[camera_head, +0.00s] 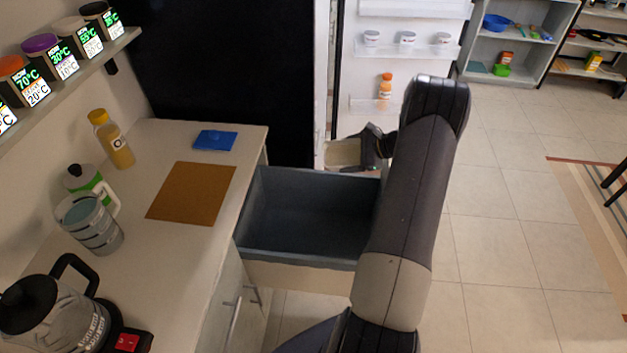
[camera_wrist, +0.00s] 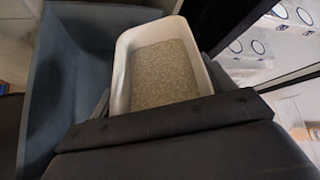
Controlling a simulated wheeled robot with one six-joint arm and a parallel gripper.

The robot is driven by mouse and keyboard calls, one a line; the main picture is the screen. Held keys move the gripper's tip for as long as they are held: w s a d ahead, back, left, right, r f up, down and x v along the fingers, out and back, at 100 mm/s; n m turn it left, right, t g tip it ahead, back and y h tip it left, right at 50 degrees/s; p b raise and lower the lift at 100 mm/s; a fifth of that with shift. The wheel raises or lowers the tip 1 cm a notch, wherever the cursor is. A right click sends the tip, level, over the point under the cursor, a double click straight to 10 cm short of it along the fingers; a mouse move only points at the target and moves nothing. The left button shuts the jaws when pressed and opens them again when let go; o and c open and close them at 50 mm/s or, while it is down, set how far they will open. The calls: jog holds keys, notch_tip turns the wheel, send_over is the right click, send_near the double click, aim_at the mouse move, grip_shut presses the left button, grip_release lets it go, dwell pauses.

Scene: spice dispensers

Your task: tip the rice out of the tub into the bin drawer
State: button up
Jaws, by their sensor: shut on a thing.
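The bin drawer (camera_head: 300,248) is pulled out beside the counter, a grey open box that looks empty in the head view. Its grey-blue inside also shows at the left of the wrist view (camera_wrist: 62,75). The tub (camera_wrist: 121,85) is white, with a layer of pale rice (camera_wrist: 165,75) in it. My gripper (camera_head: 372,152) is shut on the tub, near the far right corner of the drawer. In the head view the tub (camera_head: 342,153) is partly hidden by my gripper. In the wrist view it overlaps the drawer's edge.
The counter (camera_head: 180,270) on the left holds a juice bottle (camera_head: 112,140), a blue pad (camera_head: 215,140), a brown board (camera_head: 190,193), a glass jar (camera_head: 90,224) and a kettle (camera_head: 50,310). The open fridge door (camera_head: 400,75) stands behind my gripper.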

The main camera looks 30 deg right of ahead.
jog(key=shift+s+a+r+n+h+b, duration=0.35)
jog(key=shift+a+r+h, duration=0.15)
jog(key=shift+a, duration=0.2)
jog(key=shift+a+r, duration=0.1)
jog(key=shift+r, duration=0.1)
jog(key=shift+s+a+r+n+t+h+b, duration=0.2)
jog(key=shift+a+n+t+h+b, duration=0.1)
jog(key=shift+n+h+b, duration=0.15)
jog(key=shift+s+a+r+n+t+h+b, duration=0.2)
jog(key=shift+a+r+n+t+h+b, duration=0.3)
jog(key=shift+b, duration=0.75)
jog(key=shift+s+a+r+n+t+h+b, duration=0.2)
jog(key=shift+r+n+h+b, duration=0.25)
jog(key=shift+h+b, duration=0.55)
jog(key=shift+s+a+r+n+b, duration=0.1)
jog(key=shift+a+r+n+b, duration=0.2)
jog(key=shift+b, duration=1)
jog(key=shift+s+a+r+n+t+h+b, duration=0.15)
jog(key=shift+s+a+n+t+h+b, duration=0.25)
jog(key=shift+b, duration=0.45)
jog(key=shift+s+a+r+n+t+h+b, duration=0.1)
jog(key=shift+a+r+t+h+b, duration=0.1)
jog(key=shift+a+b, duration=0.55)
jog(key=shift+s+a+r+n+t+h+b, duration=0.15)
jog(key=shift+s+a+n+t+h+b, duration=0.3)
jog(key=shift+b, duration=3.5)
